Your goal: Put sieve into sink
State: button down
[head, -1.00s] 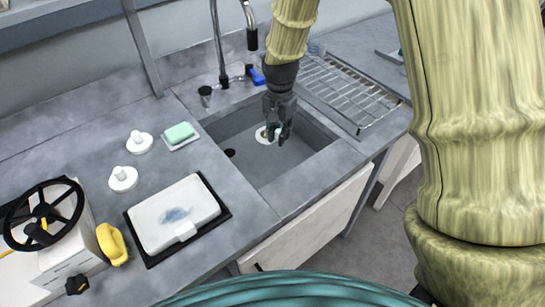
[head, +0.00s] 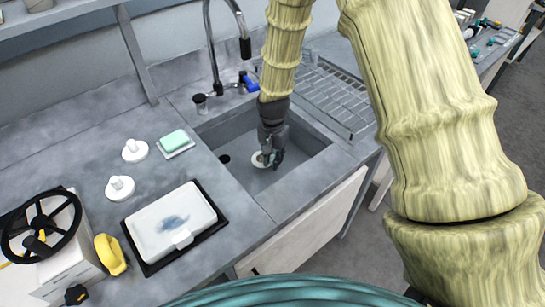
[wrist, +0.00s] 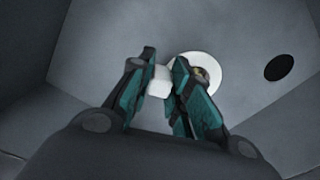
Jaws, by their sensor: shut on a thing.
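The sieve is a white round disc with a white knob, seen at the sink in the head view (head: 262,160). It also shows in the wrist view (wrist: 205,68). My gripper (head: 267,153) points down inside the grey sink (head: 318,140). Its teal-padded fingers in the wrist view (wrist: 160,84) are closed around the white knob. The disc is over the sink floor; I cannot tell whether it touches it. The fingers hide part of the disc. The dark drain hole (wrist: 278,67) is clear of the sieve, to its left in the head view.
Two white knobbed discs (head: 134,150) (head: 120,188) and a green soap on a dish (head: 174,141) lie on the left counter. A white lidded tray (head: 170,221) is nearer. A faucet (head: 209,45) stands behind the sink and a drying rack (head: 335,95) to its right.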

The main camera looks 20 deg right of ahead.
jog(key=c, duration=1.3)
grip_release()
jog(key=shift+r+b, duration=1)
jog(key=shift+r, duration=5.05)
